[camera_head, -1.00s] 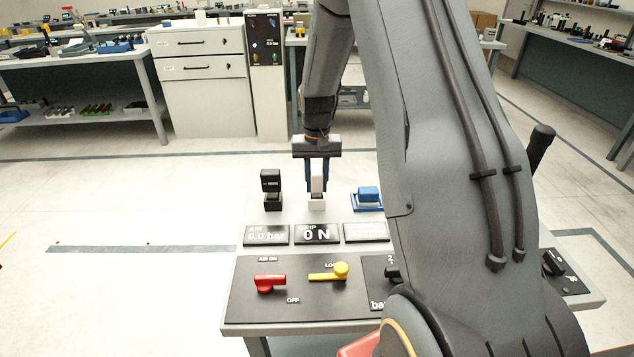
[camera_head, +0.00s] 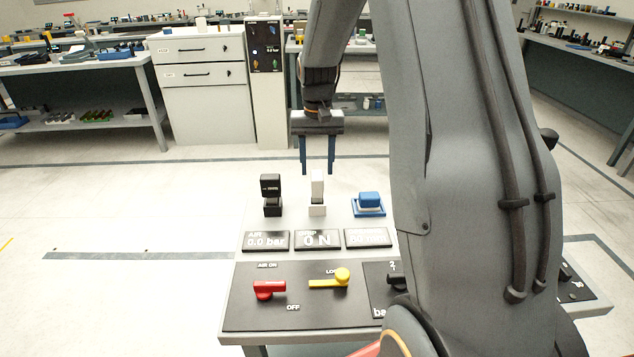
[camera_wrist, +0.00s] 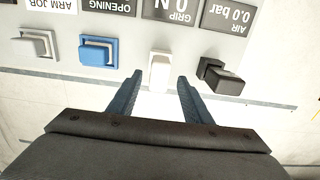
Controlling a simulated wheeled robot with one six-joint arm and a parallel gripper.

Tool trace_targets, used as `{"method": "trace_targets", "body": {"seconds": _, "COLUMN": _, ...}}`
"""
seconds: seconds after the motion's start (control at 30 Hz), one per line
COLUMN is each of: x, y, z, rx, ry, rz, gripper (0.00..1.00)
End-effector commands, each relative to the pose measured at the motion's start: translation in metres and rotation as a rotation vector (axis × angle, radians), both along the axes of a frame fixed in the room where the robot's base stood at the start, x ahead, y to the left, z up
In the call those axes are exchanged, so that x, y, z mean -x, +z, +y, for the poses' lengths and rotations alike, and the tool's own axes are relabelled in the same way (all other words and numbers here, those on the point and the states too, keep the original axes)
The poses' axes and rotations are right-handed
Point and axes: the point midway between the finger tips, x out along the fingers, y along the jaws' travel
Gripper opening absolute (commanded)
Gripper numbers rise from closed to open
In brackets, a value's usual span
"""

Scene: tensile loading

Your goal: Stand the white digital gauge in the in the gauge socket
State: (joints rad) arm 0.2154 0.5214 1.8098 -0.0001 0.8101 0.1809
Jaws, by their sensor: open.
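The white digital gauge (camera_head: 317,186) stands upright in a small white socket (camera_head: 317,211) at the back of the console, between a black device and a blue block. In the wrist view the white gauge (camera_wrist: 160,72) shows beyond and between my fingertips. My gripper (camera_head: 317,171) is open and empty, with its blue fingers pointing down just above the top of the gauge. The wrist view also shows my gripper (camera_wrist: 159,80) with its fingers apart. How deep the gauge sits in the socket cannot be told.
A black device (camera_head: 270,187) in its holder stands left of the gauge, and a blue block (camera_head: 369,200) in a blue tray stands right of it. In front are display plates, a red lever (camera_head: 268,288) and a yellow lever (camera_head: 335,279).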

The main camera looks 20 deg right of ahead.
Motion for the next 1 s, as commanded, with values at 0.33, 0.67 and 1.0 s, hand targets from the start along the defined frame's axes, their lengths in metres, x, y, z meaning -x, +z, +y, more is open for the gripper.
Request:
{"method": "trace_targets", "body": {"seconds": 0.33, "x": 0.001, "y": 0.041, "z": 0.001, "rx": 0.0, "ry": 0.003, "rz": -0.001, "gripper": 0.45}}
{"method": "trace_targets", "body": {"seconds": 0.67, "x": 0.102, "y": 0.027, "z": 0.072, "rx": 0.001, "ry": 0.181, "rz": -0.014, "gripper": 0.45}}
{"method": "trace_targets", "body": {"seconds": 1.0, "x": 0.235, "y": -0.003, "z": 0.123, "rx": 0.004, "ry": 0.381, "rz": -0.033, "gripper": 0.45}}
